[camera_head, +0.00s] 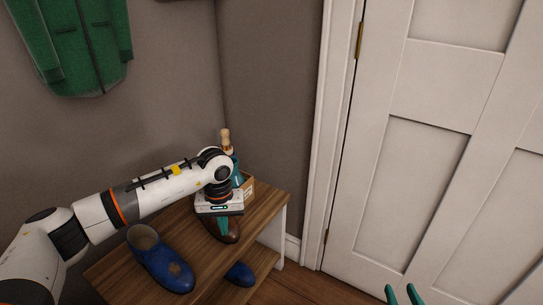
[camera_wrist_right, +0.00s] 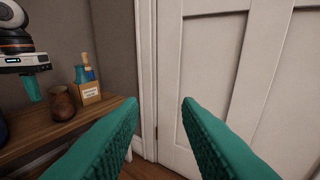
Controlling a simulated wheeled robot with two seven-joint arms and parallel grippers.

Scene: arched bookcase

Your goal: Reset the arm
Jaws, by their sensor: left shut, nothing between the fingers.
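My left arm (camera_head: 150,195) reaches in from the left over the wooden shoe bench. My left gripper (camera_head: 222,228) points down with its teal fingers together, just over or beside a brown shoe (camera_head: 236,234) on the bench; I cannot tell whether they touch. The left gripper also shows at the left of the right wrist view (camera_wrist_right: 33,92), near the brown shoe (camera_wrist_right: 63,103). My right gripper (camera_head: 404,294) shows only its teal fingertips at the bottom of the head view, in front of the door. In the right wrist view its fingers (camera_wrist_right: 161,105) are apart with nothing between them.
A blue shoe (camera_head: 160,262) stands on the bench (camera_head: 262,218); another blue shoe (camera_head: 240,274) is on the lower shelf. A small box (camera_wrist_right: 91,95) with brushes stands in the corner. A white door (camera_head: 430,150) is at right. A green jacket (camera_head: 75,40) hangs upper left.

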